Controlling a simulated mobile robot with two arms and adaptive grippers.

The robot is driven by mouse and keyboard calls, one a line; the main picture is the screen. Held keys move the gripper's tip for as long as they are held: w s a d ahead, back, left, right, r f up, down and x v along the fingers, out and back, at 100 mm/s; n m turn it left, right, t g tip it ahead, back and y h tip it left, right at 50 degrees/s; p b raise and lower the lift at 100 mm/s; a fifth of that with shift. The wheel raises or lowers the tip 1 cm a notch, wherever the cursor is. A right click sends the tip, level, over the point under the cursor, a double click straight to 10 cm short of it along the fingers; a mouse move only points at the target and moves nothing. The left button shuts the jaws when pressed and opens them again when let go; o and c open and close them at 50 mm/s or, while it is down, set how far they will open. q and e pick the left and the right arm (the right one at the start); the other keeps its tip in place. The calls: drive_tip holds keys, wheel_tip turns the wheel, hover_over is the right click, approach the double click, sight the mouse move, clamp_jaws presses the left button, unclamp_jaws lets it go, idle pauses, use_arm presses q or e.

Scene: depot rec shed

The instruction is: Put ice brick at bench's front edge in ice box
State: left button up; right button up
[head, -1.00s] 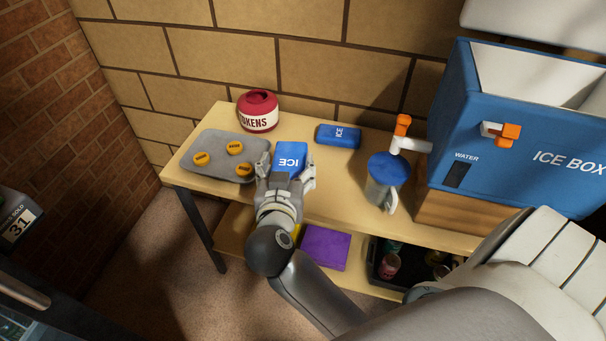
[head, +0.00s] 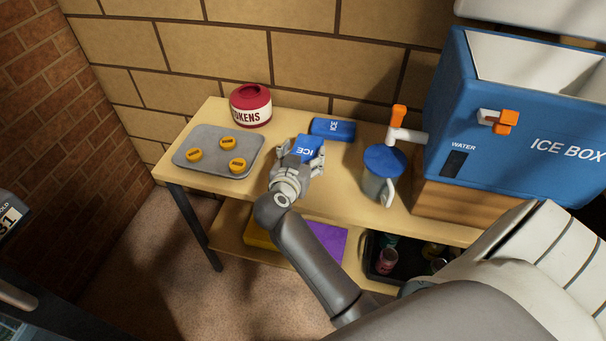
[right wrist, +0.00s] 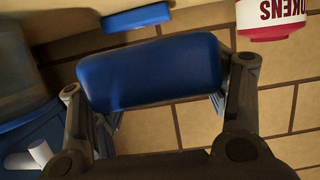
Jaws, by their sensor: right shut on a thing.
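My right gripper (head: 302,160) is shut on a blue ice brick (head: 307,146) marked ICE, over the front part of the wooden bench (head: 345,190). In the right wrist view the same brick (right wrist: 150,72) fills the space between the two fingers. A second blue ice brick (head: 333,129) lies further back on the bench by the wall. The blue ice box (head: 530,140) stands at the right on a wooden block, open at the top with a white inside; its floor is hidden. My left gripper is not in view.
A grey tray (head: 215,166) with several orange tokens and a red tokens tin (head: 250,106) stand at the left. A shelf below holds a purple item (head: 326,243) and a black crate (head: 378,276).

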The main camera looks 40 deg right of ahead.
drive_tip(key=shift+f, duration=2.95)
drive_tip(key=o, duration=1.3)
drive_tip(key=shift+f, duration=0.15)
